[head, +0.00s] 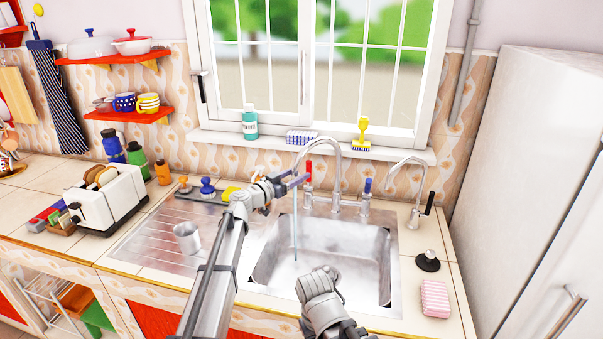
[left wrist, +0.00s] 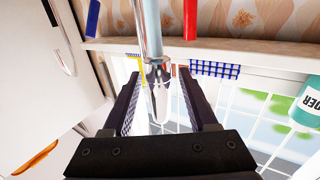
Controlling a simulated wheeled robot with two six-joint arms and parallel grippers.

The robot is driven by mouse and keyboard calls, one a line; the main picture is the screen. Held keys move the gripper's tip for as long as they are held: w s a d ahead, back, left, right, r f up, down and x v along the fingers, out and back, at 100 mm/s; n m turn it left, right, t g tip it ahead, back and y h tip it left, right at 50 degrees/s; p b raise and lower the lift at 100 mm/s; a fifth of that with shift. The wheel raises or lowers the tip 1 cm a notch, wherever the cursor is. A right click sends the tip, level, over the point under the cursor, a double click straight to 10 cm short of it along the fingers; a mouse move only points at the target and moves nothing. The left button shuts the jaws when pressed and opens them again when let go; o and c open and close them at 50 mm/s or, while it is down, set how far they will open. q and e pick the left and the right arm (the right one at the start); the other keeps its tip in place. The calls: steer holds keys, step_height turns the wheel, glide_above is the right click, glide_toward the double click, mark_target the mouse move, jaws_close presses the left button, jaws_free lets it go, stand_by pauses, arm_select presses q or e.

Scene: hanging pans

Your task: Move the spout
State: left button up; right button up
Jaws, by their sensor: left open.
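The spout (head: 322,141) is a curved chrome tube rising behind the sink between a red-topped tap (head: 308,172) and a blue-topped tap (head: 367,187). A pale stream of water (head: 295,228) falls from its end into the sink. My left gripper (head: 293,183) is at the spout's hanging end. In the left wrist view, the spout's tip (left wrist: 158,72) lies between the two open dark fingers, with gaps visible on both sides.
The steel sink (head: 386,262) lies below. A second thin faucet (head: 417,190) stands to its right, near a black plug (head: 427,260) and a pink sponge (head: 435,298). A metal cup (head: 187,238) stands on the drainboard. A green bottle (head: 249,122) and brushes line the window sill.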

arm_select(q)
steer(key=shift+x, duration=1.15)
jaws_close()
stand_by(0.5)
